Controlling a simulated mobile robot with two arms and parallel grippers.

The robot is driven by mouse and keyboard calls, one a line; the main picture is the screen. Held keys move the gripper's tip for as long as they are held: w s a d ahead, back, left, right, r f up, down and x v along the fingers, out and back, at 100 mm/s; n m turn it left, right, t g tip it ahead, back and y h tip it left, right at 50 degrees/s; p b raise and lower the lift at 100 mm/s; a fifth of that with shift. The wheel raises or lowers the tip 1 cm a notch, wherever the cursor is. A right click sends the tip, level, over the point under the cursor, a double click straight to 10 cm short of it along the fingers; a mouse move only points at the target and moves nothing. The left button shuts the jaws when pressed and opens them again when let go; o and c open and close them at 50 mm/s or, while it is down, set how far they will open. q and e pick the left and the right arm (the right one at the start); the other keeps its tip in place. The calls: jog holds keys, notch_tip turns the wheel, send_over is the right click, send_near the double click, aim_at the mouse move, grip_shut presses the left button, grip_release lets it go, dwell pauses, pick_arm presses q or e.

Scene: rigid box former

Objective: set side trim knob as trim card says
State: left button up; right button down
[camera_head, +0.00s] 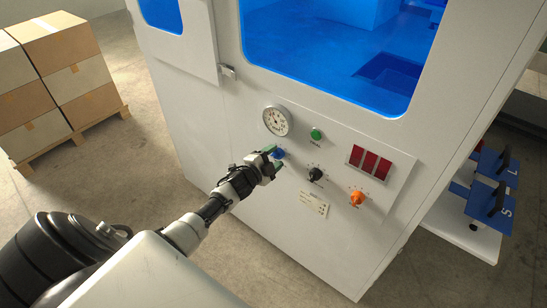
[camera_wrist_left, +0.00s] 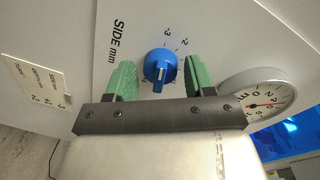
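The blue side trim knob (camera_wrist_left: 160,66) is on the white machine panel, beside the printed words "SIDE mm". Numbers run around it; a 3 and a 2 are readable, the others are partly hidden. A white line on the knob points toward the bottom of the wrist view. My left gripper (camera_wrist_left: 160,76) is open, with one green finger on each side of the knob and gaps between. In the head view the knob (camera_head: 280,153) shows just past my left gripper (camera_head: 274,158). My right gripper is not in view.
A round gauge (camera_head: 277,121) and a green button (camera_head: 316,134) are above the knob. A black knob (camera_head: 315,173), an orange knob (camera_head: 357,198) and a red display (camera_head: 369,162) are to the right. Stacked boxes (camera_head: 60,70) stand at the far left.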

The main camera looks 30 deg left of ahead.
pick_arm(q)
jog(key=shift+o, duration=0.6)
jog(key=s+a, duration=0.1)
jog(key=s, duration=0.9)
jog(key=shift+s+r, duration=0.35)
jog(key=shift+r, duration=0.05)
jog(key=s+d+f+n+g+y, duration=0.1)
jog(key=s+d+f+n+g, duration=0.15)
jog(key=s+f, duration=0.5)
jog(key=s+d+f+n+g+y, duration=0.1)
jog(key=s+f+n+g, duration=0.2)
jog(key=f, duration=0.8)
jog(key=s+d+f+n+g+y, duration=0.1)
jog(key=s+d+f+n+g, duration=0.15)
jog(key=s+f, duration=0.55)
jog(key=s+d+f+n+g, duration=0.1)
jog(key=s+d+f+g, duration=0.1)
jog(key=s, duration=0.6)
jog(key=s+d+f+n+g, duration=0.1)
jog(key=s+d+f+g, duration=0.2)
jog(key=s+f, duration=0.3)
jog(key=s+d+f+n+g+h, duration=0.1)
jog(key=s+d+f+g, duration=0.2)
jog(key=s, duration=0.7)
jog(key=shift+d+f, duration=0.7)
jog(key=shift+d, duration=0.05)
